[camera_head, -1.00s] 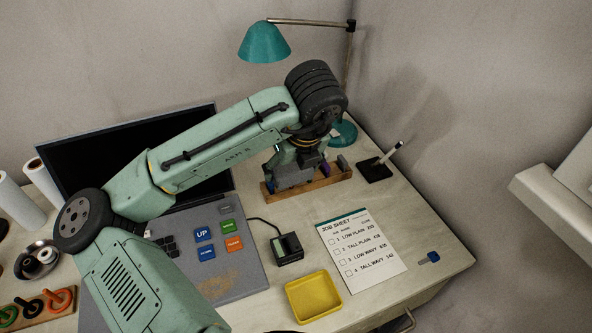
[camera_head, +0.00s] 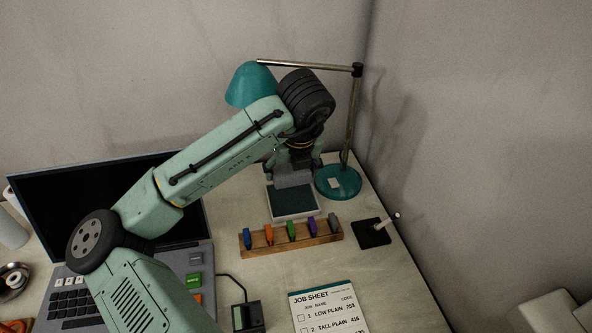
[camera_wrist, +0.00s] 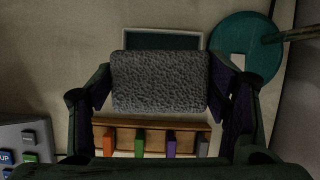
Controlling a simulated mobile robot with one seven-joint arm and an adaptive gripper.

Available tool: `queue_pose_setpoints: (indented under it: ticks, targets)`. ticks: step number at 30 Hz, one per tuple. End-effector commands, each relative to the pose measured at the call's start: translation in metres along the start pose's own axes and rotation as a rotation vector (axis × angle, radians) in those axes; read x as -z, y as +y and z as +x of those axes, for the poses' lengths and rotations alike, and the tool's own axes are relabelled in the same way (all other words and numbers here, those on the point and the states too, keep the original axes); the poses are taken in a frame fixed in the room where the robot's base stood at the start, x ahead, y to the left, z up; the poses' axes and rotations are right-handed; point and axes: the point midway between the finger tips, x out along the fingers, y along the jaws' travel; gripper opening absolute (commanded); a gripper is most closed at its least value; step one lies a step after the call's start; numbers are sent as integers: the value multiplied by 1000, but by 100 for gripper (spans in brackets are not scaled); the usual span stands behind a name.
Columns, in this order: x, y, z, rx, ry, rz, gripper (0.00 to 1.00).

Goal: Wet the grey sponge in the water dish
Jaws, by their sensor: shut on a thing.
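My gripper (camera_head: 292,172) is shut on the grey sponge (camera_head: 293,179), which is a rough, speckled block. In the wrist view the sponge (camera_wrist: 160,82) sits between the two fingers (camera_wrist: 160,95). The water dish (camera_head: 297,218) is a shallow, white-rimmed rectangle with a dark green inside. The sponge is at the far side of the dish in the head view. In the wrist view the sponge hides most of the dish (camera_wrist: 163,30). I cannot tell whether the sponge touches the water.
A wooden rack (camera_head: 328,236) with several coloured pieces stands in front of the dish. A teal lamp (camera_head: 338,182) stands right of it, its shade (camera_head: 250,86) above. A pen stand (camera_head: 373,234), job sheet (camera_head: 325,310) and laptop (camera_head: 100,200) are nearby.

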Motion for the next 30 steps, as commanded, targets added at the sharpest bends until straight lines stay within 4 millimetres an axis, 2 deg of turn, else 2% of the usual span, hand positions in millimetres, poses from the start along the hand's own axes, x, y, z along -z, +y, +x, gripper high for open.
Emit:
queue_pose_setpoints:
  ticks: [8, 24, 30]
  targets:
    - [0, 2, 5, 1, -1, 2, 48]
    - [19, 2, 52, 0, -2, 2, 48]
    - [21, 2, 57, 0, -1, 2, 48]
